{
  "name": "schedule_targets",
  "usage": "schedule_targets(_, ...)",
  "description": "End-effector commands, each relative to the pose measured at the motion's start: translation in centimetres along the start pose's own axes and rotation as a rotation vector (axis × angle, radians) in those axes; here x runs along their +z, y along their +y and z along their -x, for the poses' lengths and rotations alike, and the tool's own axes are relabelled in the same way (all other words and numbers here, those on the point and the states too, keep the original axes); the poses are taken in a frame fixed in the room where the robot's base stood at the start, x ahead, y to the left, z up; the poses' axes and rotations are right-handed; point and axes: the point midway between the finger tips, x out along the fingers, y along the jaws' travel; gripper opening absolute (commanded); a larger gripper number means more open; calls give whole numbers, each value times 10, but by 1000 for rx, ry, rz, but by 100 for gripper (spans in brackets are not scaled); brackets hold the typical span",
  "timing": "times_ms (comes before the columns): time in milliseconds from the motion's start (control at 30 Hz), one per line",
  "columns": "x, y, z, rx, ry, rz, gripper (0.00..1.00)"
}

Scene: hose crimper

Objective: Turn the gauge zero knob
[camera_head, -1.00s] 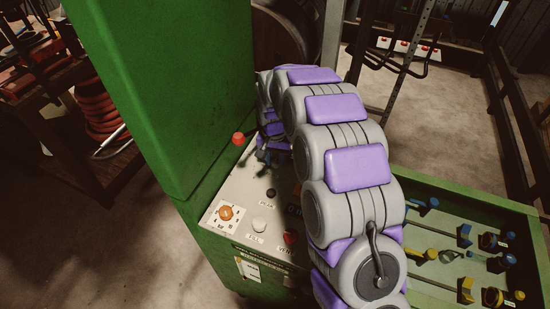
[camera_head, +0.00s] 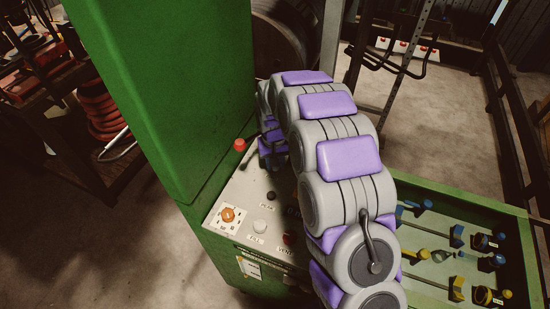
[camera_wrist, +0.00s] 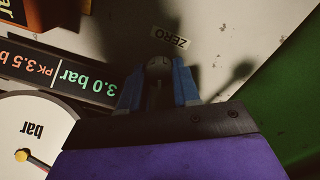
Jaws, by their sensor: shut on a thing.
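The gauge zero knob (camera_wrist: 158,66) is a small grey knob below the ZERO label (camera_wrist: 170,37) in the wrist view. My gripper (camera_wrist: 158,82) has its two blue fingers on either side of the knob and is shut on it. The fingers hide part of the knob. In the head view my gripper is at the far end of the panel, mostly hidden behind my arm, and the knob cannot be seen there.
A digital readout (camera_wrist: 88,82) shows 3.0 bar beside a round dial (camera_wrist: 30,130). The green machine column (camera_head: 165,80) rises left of the panel. A red-tipped lever (camera_head: 240,145), orange knob (camera_head: 227,214) and white button (camera_head: 259,226) are nearby. A tool tray (camera_head: 430,270) lies right.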

Motion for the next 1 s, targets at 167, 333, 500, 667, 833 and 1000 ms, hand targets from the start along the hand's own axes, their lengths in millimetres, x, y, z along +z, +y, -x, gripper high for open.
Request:
schedule_targets(167,-2,-1,3,-1,11,83,1)
schedule_targets(333,-2,-1,2,-1,12,129,1)
schedule_targets(500,-3,-1,2,-1,12,144,1)
schedule_targets(667,-3,-1,2,-1,13,144,1)
schedule_targets(833,-3,-1,2,-1,13,144,33)
schedule_targets(1000,-2,0,1,0,10,143,42)
